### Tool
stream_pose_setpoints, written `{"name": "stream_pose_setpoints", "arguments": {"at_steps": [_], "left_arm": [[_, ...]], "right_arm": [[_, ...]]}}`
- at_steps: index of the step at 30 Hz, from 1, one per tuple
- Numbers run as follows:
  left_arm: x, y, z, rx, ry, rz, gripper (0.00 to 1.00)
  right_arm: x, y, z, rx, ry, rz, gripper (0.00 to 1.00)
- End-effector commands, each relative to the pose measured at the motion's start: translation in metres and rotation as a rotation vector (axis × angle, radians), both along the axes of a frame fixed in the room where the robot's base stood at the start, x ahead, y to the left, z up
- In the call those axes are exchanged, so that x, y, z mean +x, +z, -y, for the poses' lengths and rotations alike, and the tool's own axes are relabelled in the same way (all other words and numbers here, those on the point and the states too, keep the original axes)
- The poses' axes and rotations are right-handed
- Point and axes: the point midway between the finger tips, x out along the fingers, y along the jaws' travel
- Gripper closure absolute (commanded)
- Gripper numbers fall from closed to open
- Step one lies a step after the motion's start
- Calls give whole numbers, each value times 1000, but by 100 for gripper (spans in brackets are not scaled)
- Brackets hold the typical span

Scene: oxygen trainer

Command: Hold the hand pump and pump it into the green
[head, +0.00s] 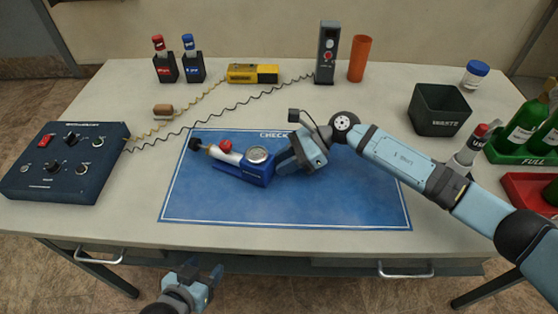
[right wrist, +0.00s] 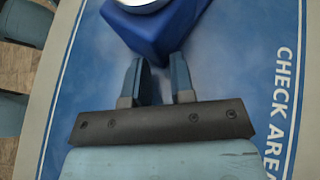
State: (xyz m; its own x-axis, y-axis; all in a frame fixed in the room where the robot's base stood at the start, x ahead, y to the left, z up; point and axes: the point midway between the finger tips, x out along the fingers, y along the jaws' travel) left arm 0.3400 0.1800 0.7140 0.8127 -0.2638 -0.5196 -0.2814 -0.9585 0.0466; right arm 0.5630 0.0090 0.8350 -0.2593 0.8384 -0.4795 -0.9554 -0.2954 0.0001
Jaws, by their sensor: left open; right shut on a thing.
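The hand pump (head: 254,179) lies on the blue check mat (head: 330,205). It has a blue body, a round dial gauge (head: 258,155), a red knob (head: 225,146) and a pale barrel with a black end pointing left. The dial's needle and green band are too small to read. My right gripper (head: 279,166) is shut on the right end of the pump's blue body. In the right wrist view its fingers (right wrist: 160,80) meet the blue body (right wrist: 158,32); their tips are partly hidden. My left gripper (head: 203,281) is open and empty, in front of the table's near edge.
A dark control box (head: 66,163) stands at the left, with coiled cords running to a yellow device (head: 252,73) and a grey meter (head: 327,52). A waste bin (head: 438,110) and bottles are at the right. The mat's front part is clear.

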Motion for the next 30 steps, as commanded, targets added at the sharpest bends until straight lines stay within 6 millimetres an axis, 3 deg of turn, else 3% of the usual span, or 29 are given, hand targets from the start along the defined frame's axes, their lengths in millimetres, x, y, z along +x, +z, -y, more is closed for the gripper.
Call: {"name": "stream_pose_setpoints", "arguments": {"at_steps": [8,18,20,25,30], "left_arm": [[0,0,0,0,0,0,44],[1,4,0,-2,0,7,44],[1,4,0,-2,0,7,44],[1,4,0,-2,0,7,44],[1,3,0,-1,1,6,44]], "right_arm": [[0,0,0,0,0,0,100],[0,0,0,0,0,0,24],[0,0,0,0,0,0,15],[0,0,0,0,0,0,15],[0,0,0,0,0,0,49]]}}
